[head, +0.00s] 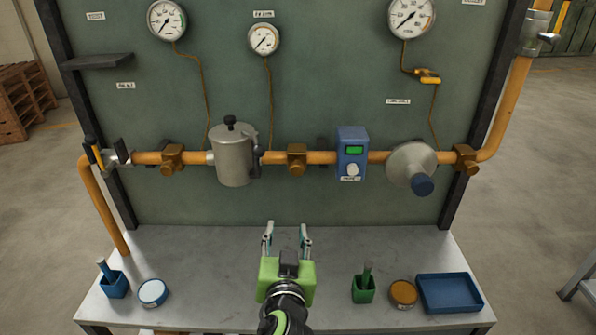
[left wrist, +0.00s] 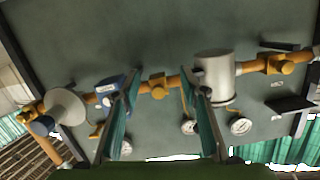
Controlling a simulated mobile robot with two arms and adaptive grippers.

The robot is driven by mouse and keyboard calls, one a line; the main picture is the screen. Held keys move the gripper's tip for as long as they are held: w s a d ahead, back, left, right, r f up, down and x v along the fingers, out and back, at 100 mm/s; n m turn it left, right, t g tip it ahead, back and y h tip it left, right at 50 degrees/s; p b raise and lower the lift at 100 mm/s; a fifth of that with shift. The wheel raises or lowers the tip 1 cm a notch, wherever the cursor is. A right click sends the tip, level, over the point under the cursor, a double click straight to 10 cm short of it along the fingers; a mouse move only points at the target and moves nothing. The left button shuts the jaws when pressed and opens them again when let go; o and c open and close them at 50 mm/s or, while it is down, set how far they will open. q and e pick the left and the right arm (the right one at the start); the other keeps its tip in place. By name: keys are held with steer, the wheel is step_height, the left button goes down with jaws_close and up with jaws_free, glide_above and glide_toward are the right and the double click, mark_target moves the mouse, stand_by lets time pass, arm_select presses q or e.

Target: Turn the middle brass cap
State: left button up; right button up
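The middle brass cap (head: 297,158) sits on the orange pipe between the grey canister (head: 234,156) and the blue box with a green display (head: 351,152). In the left wrist view, which is turned over, the cap (left wrist: 158,88) shows between my two fingers, farther off. My left gripper (head: 287,232) is open and empty over the table, below and in front of the cap, not touching it. Its fingers also show in the left wrist view (left wrist: 158,105). Other brass caps are at left (head: 172,158) and right (head: 466,159). My right gripper is not in view.
A silver round housing (head: 410,163) is on the pipe at right. Gauges hang above.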

arm_select(q)
steer(key=t, duration=0.2)
glide_toward(297, 171)
steer(key=s, duration=0.3)
steer(key=w+p, duration=0.4)
steer(key=w, duration=0.7)
steer(key=shift+w, duration=1.05)
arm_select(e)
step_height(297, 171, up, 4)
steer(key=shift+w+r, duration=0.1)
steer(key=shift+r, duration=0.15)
arm_select(q)
steer(key=shift+c, duration=0.8)
steer(key=c, duration=1)
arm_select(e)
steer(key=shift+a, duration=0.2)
